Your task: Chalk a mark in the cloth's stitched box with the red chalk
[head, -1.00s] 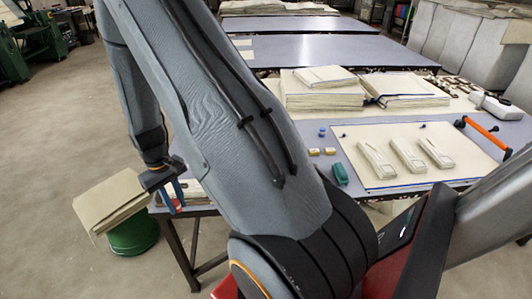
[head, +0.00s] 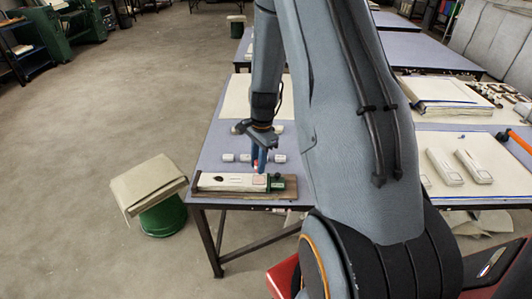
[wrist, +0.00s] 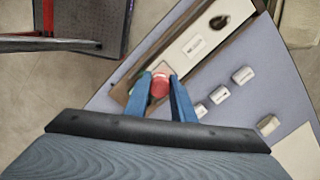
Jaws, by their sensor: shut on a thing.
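My gripper (head: 259,170) points down over the right end of a white cloth strip (head: 220,182) that lies on a brown board at the table's front edge. In the wrist view my gripper (wrist: 158,85) has its blue fingers on either side of the round red chalk (wrist: 160,86) and is shut on it. The stitched box (head: 259,181) shows as a faint reddish outline on the cloth, just below the fingertips. The cloth (wrist: 208,35) also shows in the wrist view. I cannot tell whether the chalk touches the cloth.
A green object (head: 277,183) sits at the board's right end, close to my fingers. Several small white blocks (head: 228,157) lie behind the board. A green drum (head: 163,218) with a beige pad (head: 150,183) stands left of the table. Open floor lies left.

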